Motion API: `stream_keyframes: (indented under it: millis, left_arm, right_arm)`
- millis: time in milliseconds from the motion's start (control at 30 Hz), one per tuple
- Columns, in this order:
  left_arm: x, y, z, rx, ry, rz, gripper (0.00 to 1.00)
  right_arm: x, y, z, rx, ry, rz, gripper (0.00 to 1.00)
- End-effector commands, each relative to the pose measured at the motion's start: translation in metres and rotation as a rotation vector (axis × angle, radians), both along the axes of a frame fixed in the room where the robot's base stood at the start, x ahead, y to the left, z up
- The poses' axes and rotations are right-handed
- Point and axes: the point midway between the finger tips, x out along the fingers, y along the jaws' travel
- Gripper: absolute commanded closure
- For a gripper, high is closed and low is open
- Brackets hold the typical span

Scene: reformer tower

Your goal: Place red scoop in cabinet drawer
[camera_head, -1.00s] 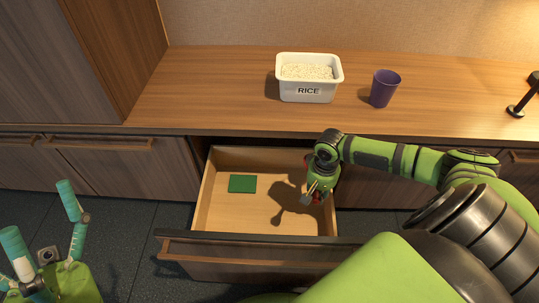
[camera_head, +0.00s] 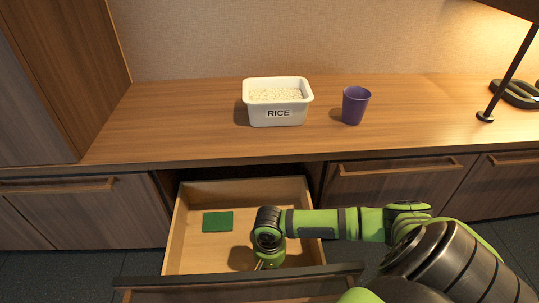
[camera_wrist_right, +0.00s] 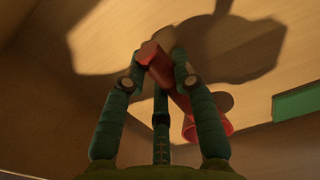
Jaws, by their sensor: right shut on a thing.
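The cabinet drawer (camera_head: 197,255) stands open below the counter, its light wood floor showing. My right gripper (camera_head: 262,264) is low inside the drawer, right of the green square. In the right wrist view my right gripper (camera_wrist_right: 160,66) is shut on the red scoop (camera_wrist_right: 163,67), with its fingers around the handle. The scoop's round cup (camera_wrist_right: 212,126) hangs at the lower right, over the drawer floor. In the head view my arm and hand hide the scoop. I cannot tell whether it touches the floor. My left gripper is out of view.
A flat green square (camera_head: 217,221) lies in the left part of the drawer. On the counter (camera_head: 180,120) above stand a white rice tub (camera_head: 277,115), a purple cup (camera_head: 355,105) and a dark lamp (camera_head: 512,70). The drawer's front panel (camera_head: 240,285) faces me.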

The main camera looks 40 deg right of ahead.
Motion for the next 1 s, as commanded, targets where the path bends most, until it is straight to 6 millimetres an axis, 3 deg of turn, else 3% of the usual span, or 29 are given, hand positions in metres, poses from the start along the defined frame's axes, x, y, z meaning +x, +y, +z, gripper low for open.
stream_keyframes:
  millis: [67,467,500,567,1000]
  left_arm:
    - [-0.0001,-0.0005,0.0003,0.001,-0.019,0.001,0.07]
    - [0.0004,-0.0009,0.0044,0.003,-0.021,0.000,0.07]
    - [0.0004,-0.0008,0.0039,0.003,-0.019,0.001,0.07]
    - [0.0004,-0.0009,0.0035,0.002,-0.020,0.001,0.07]
    - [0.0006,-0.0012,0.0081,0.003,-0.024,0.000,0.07]
  right_arm:
    - [0.0006,-0.0001,-0.0088,0.000,-0.001,0.000,1.00]
    - [0.0004,0.0001,-0.0099,0.001,-0.001,0.000,1.00]
    - [0.0004,-0.0001,-0.0109,0.001,-0.001,0.000,0.68]
    - [0.0006,-0.0002,-0.0108,0.000,-0.001,0.000,0.49]
    - [0.0006,-0.0002,-0.0023,0.000,-0.001,0.001,0.49]
